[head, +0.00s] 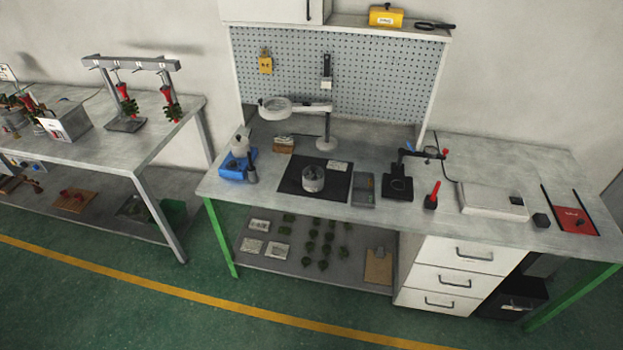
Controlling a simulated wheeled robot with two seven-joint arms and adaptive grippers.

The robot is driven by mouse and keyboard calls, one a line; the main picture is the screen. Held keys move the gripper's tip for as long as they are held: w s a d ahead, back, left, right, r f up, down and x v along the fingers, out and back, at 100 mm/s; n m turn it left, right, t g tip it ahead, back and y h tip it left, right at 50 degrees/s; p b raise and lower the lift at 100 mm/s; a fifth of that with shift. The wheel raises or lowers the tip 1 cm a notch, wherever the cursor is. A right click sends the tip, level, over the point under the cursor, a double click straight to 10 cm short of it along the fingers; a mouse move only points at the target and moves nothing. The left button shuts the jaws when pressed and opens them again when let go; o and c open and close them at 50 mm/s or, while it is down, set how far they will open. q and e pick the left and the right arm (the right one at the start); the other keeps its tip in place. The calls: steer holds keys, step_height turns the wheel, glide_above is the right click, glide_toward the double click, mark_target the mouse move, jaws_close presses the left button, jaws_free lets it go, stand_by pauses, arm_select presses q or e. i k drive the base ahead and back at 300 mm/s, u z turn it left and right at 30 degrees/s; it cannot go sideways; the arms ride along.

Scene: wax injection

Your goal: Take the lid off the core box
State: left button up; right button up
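No box in the head view can be told for certain as the core box. A small brown box (284,145) with a paler top stands at the back left of the workbench; whether that top is a separate lid is too small to tell. A round grey metal container (313,179) stands on a black mat (293,187) in the middle of the bench. Neither of my grippers is in view.
The workbench (230,190) also holds a blue device (238,166), a magnifier lamp (325,142), a grey tray (363,190), a black stand (397,187), a flat white device (493,201) and a red pad (570,214). Another table (160,135) stands left.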

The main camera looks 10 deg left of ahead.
mark_target(313, 177)
steer(key=z, duration=0.1)
steer(key=k, duration=0.35)
steer(key=u, duration=0.65)
steer(key=i, duration=0.75)
steer(key=z, duration=0.45)
steer(key=i, duration=0.75)
steer(key=z, duration=0.55)
